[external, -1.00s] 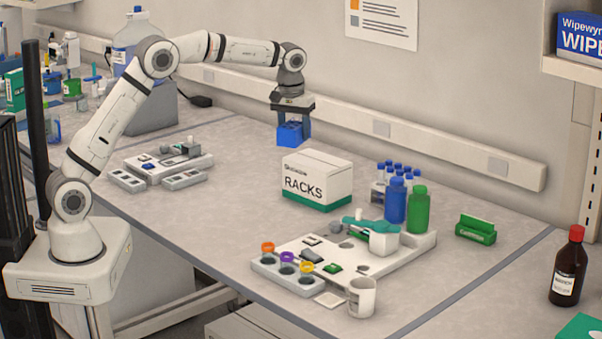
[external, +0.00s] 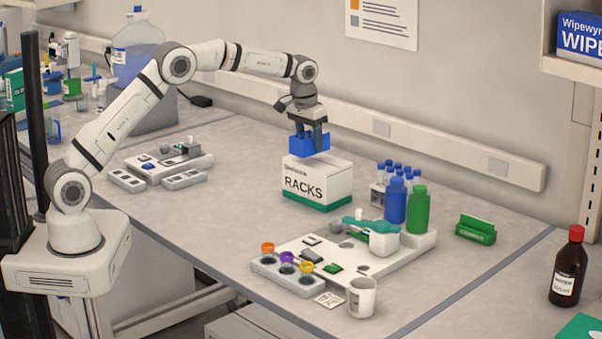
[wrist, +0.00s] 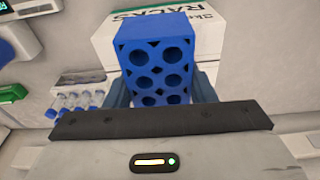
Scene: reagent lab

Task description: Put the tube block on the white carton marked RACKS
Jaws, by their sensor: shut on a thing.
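The blue tube block (external: 309,146) is in my gripper (external: 308,135), which is shut on it. In the external view the block is at the top of the white carton marked RACKS (external: 317,182); whether it touches the top I cannot tell. In the wrist view the block (wrist: 156,62) shows its round holes between the two fingers (wrist: 160,90). The carton's white top and RACKS lettering (wrist: 112,40) lie behind the block, partly hidden by it. The carton has a green lower band and stands on the bench.
Right of the carton are a rack of blue-capped tubes (external: 378,193), a blue bottle (external: 395,201) and a green bottle (external: 417,210). A white tray (external: 375,265) with several small items lies in front.

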